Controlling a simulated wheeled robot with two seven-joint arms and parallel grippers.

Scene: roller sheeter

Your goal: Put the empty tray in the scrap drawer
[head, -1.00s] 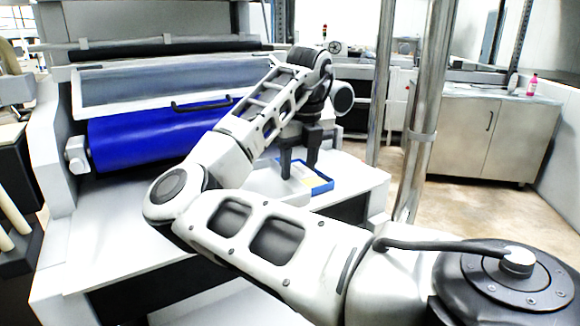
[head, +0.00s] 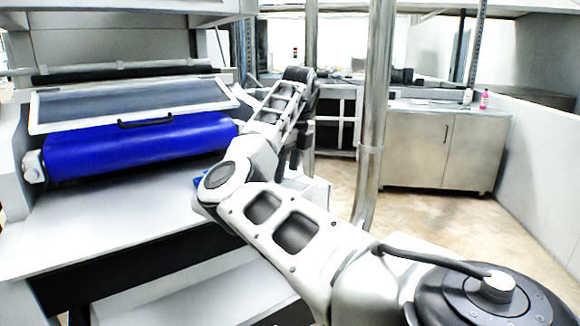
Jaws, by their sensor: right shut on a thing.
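My right gripper (head: 293,164) points down beyond my right arm's elbow and is partly hidden by that arm. It is shut on a pale tray-like piece (head: 316,188), of which only a white side shows to the right of my forearm. Its inside is hidden, so I cannot see whether it is empty. A small blue edge (head: 199,180) shows just left of my elbow, on the white worktop (head: 110,215). A white panel (head: 190,292) lies low under the worktop; I cannot tell whether it is the scrap drawer. My left gripper is not in view.
The sheeter's blue roller (head: 140,146) and its framed clear guard (head: 130,103) stand at the left. A metal post (head: 371,150) rises right of my right gripper. A steel cabinet (head: 435,150) stands at the back right. The floor (head: 430,215) before it is clear.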

